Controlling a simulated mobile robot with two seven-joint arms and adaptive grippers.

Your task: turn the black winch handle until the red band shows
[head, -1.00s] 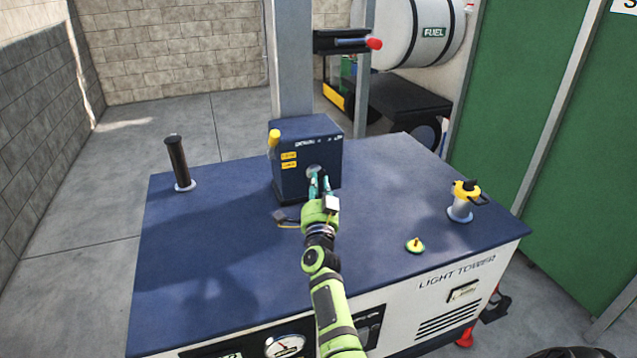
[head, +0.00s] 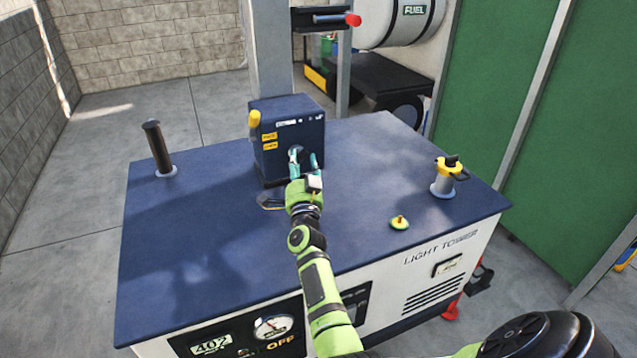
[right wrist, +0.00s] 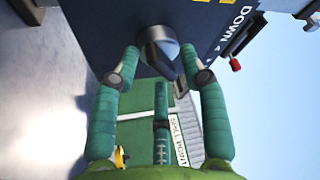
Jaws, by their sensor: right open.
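The dark blue winch box (head: 287,135) stands on the blue top of the light tower (head: 375,170). A round grey hub (right wrist: 160,48) with a pale face is on its front, beside the word DOWN. My right gripper (head: 305,166) is in front of this hub. Its teal fingers (right wrist: 161,72) are spread either side of the hub, open, with nothing clearly held between them. A dark flat piece with a yellowish edge (head: 270,200) lies left of the gripper; I cannot tell whether it is the winch handle. I see no red band. My left gripper is out of view.
A black upright cylinder (head: 158,148) stands at the top's left. The top's front left is clear.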

